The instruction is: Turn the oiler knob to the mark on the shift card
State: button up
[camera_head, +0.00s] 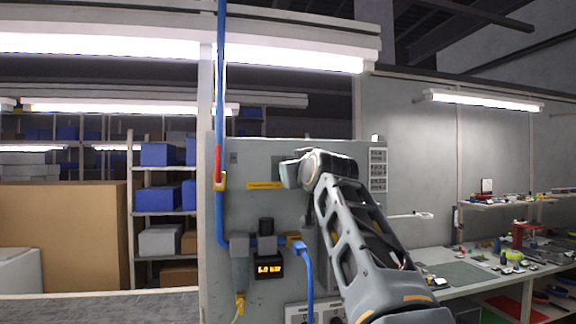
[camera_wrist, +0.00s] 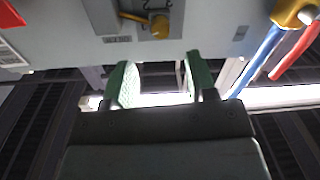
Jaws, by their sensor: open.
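I cannot tell whether this is the oiler knob, and no pointer or mark is readable. A pale gridded plate (camera_head: 378,170) is at the panel's upper right; I cannot tell whether it is the shift card. In the wrist view, my gripper (camera_wrist: 160,80) is open and empty, with green-padded fingers apart. A yellow fitting with a lever (camera_wrist: 159,26) is on the panel beyond it. My arm hides part of the panel.
Blue hoses (camera_head: 222,120) run down the panel's left side, with a red-and-yellow fitting (camera_head: 218,168). A workbench (camera_head: 470,272) with small parts is at right. Shelves with blue bins (camera_head: 161,154) and a large brown box (camera_head: 62,235) are at left.

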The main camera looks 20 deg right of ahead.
jog(key=w+d+p, duration=0.1)
jog(key=w+p, duration=0.1)
jog(key=w, duration=0.5)
jog(key=shift+w+p, duration=0.25)
jog(key=shift+p, duration=0.1)
jog(key=c, duration=0.9)
jog(key=shift+m, duration=0.3)
jog(key=shift+a+m+t+p, duration=0.15)
jog(key=shift+m+p, duration=0.85)
jog(key=shift+m, duration=2.35)
jog(key=shift+d+m+t+p, duration=0.15)
jog(key=shift+m+p, duration=0.8)
jog(key=shift+m, duration=2.4)
jog(key=shift+a, duration=0.1)
